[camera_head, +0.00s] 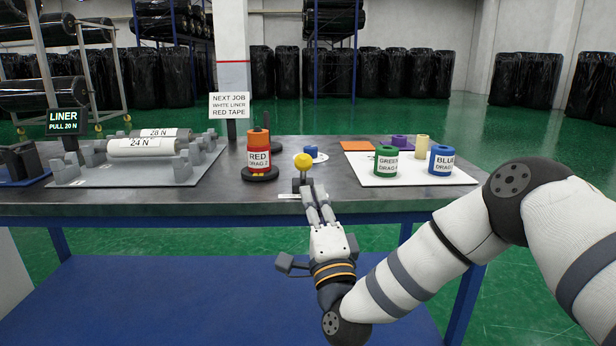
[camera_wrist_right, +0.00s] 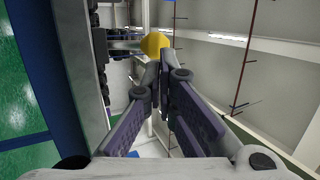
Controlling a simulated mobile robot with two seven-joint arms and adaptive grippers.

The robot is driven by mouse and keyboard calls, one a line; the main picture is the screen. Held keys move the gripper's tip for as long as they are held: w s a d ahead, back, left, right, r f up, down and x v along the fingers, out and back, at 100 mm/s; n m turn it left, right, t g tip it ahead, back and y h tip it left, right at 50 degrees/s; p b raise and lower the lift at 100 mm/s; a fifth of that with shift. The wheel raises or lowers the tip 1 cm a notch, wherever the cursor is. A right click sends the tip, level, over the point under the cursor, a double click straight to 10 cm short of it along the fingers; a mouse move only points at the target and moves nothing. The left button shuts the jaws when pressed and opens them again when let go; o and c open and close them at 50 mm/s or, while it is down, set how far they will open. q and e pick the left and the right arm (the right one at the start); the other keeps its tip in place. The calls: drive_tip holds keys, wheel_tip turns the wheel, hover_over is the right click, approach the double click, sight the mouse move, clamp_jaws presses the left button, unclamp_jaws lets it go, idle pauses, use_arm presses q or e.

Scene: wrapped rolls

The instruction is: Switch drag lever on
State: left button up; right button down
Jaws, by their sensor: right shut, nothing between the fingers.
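The drag lever is a short dark post with a yellow ball knob (camera_head: 303,160), standing near the front edge of the table. The knob also shows in the right wrist view (camera_wrist_right: 154,43), just beyond my fingertips. My right gripper (camera_head: 313,192) is shut and empty, with its fingertips at the table's front edge, close to the lever's base and below the knob in the head view. Whether the fingers touch the lever, I cannot tell. My left gripper is not in view.
The LINER display (camera_head: 66,120) reads PULL 20 N.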

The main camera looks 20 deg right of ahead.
sight(305, 166)
drive_tip(key=x, duration=0.5)
drive_tip(key=shift+w, duration=0.2)
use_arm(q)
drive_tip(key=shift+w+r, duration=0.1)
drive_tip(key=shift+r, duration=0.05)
use_arm(e)
drive_tip(key=shift+r, duration=0.2)
